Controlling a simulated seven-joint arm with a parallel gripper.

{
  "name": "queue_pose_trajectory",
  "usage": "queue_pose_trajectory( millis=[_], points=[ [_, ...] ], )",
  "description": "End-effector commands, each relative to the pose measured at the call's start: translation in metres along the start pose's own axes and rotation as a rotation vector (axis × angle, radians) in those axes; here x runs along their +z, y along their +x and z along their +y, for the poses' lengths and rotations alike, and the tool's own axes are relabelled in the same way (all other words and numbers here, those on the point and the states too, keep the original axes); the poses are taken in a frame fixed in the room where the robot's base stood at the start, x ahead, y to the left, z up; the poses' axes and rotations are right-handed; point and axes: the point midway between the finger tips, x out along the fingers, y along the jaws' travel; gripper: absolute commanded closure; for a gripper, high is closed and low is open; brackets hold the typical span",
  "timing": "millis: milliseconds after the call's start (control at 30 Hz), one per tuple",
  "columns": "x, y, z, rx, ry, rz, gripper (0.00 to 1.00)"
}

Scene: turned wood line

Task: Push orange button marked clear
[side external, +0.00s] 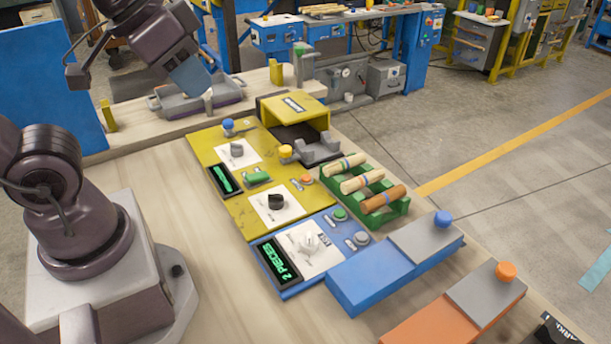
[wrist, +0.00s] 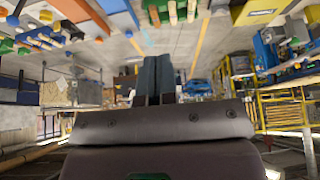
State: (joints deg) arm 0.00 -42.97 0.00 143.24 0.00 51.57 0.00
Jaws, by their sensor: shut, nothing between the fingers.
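A small orange button (side external: 306,179) sits on the yellow panel (side external: 235,208), beside a small grey label whose lettering is too small to read. A larger orange button (side external: 506,271) tops the grey plate on the orange box (side external: 475,305) at the front right; no marking on it can be read. My gripper (side external: 208,98) is shut and empty, raised at the upper left near the grey tray, well apart from both orange buttons. In the wrist view its fingers (wrist: 158,78) lie together with nothing between them.
A blue panel (side external: 335,236) with a "2 PIECES" display, a blue box with a blue button (side external: 442,218), a green rack (side external: 395,211) of turned wood pieces and a yellow hood (side external: 292,105) crowd the bench. Knobs stand up from the panels. Bare wood (side external: 215,285) lies at the front left.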

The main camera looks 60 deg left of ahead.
Motion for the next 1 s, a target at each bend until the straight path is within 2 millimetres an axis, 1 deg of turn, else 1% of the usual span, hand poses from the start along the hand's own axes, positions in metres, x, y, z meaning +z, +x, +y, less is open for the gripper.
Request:
queue_pose_trajectory(
  millis=[467, 567, 667, 767, 833, 1000],
  points=[
    [0.000, 0.000, -0.001, -0.001, -0.002, 0.000, 1.00],
    [0.001, 0.005, -0.004, -0.008, -0.016, -0.025, 1.00],
    [0.004, 0.017, -0.008, -0.018, -0.035, -0.088, 1.00],
    [0.005, 0.035, -0.015, -0.033, -0.059, -0.174, 1.00],
    [0.003, 0.050, -0.022, -0.049, -0.071, -0.226, 1.00],
    [-0.008, 0.090, -0.043, -0.081, -0.055, -0.284, 1.00]
  ],
)
